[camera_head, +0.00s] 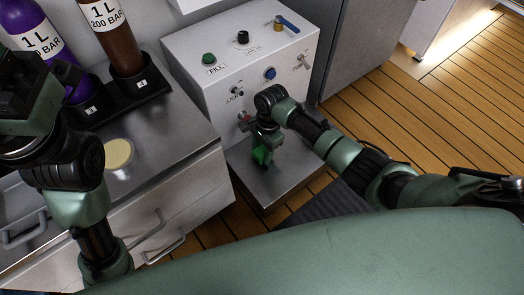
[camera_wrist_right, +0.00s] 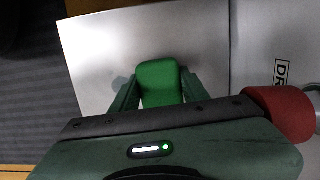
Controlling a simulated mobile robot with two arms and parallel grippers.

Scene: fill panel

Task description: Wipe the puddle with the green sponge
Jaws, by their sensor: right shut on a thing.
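The green sponge (camera_head: 262,156) is between the fingers of my right gripper (camera_head: 261,150), above the metal ledge at the foot of the panel. In the right wrist view the sponge (camera_wrist_right: 160,82) sits between both fingers, and the gripper is shut on it. I cannot tell whether the sponge touches the ledge. A faint darker patch (camera_wrist_right: 120,83) on the ledge, just left of the sponge in the wrist view, may be the puddle or a shadow. My left gripper (camera_head: 28,95) is at the left edge of the head view, and its fingers are not clear.
The white panel (camera_head: 225,95) with knobs and switches stands behind the ledge (camera_head: 285,185). A red knob (camera_wrist_right: 282,112) is close to my right gripper. Wooden floor lies right.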

